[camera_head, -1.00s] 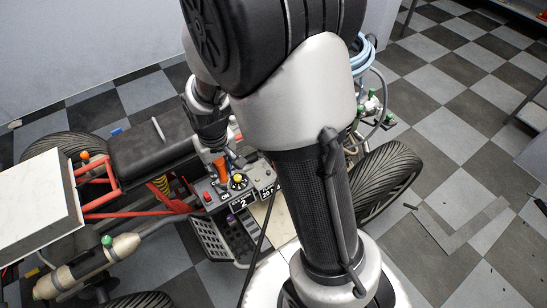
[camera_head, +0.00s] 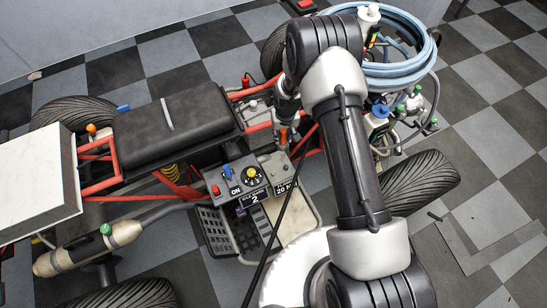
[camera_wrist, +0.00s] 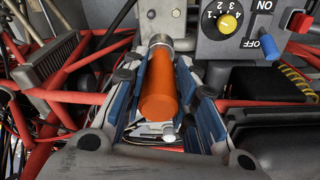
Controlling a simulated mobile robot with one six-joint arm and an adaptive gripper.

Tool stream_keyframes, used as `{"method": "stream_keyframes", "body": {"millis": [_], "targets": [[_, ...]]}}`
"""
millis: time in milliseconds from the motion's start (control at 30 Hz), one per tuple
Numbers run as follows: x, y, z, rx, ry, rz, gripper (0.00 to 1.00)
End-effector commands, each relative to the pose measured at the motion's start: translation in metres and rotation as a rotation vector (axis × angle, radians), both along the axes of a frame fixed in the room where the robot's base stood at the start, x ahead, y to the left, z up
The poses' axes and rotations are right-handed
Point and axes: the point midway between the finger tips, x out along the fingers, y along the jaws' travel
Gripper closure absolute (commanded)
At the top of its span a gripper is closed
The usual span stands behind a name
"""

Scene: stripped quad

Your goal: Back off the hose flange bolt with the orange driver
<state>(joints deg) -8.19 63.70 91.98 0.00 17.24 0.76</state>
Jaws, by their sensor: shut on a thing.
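The orange driver (camera_wrist: 158,92) sits lengthwise between the blue-padded fingers of my gripper (camera_wrist: 159,74) in the wrist view. The fingers are shut on its handle, with a silver collar beyond the far end. In the head view the driver (camera_head: 284,137) shows as a small orange piece below my gripper (camera_head: 284,122), beside the red frame tubes and behind the control box. A light-blue hose coil (camera_head: 372,76) is at the right, partly behind my arm. I cannot make out the flange bolt for certain or whether the driver touches anything.
The control box (camera_head: 240,183) has a yellow knob, red button and blue switch. The black seat (camera_head: 178,127) and red frame tubes (camera_wrist: 255,103) are close by. Green-capped fittings (camera_head: 414,91) stand at the right.

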Motion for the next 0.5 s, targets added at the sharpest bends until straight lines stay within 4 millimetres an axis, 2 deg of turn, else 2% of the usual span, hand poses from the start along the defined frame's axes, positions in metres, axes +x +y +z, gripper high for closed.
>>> {"method": "stream_keyframes", "body": {"millis": [33,100,200,333,500], "targets": [[0.0,0.008,-0.034,-0.001,0.007,0.014,1.0],[0.0,0.017,-0.068,0.0,0.006,0.028,1.0],[-0.002,0.026,-0.106,0.0,0.005,0.043,1.0],[-0.006,0.033,-0.137,0.001,0.003,0.057,1.0],[-0.007,0.036,-0.15,0.001,0.0,0.062,1.0]]}}
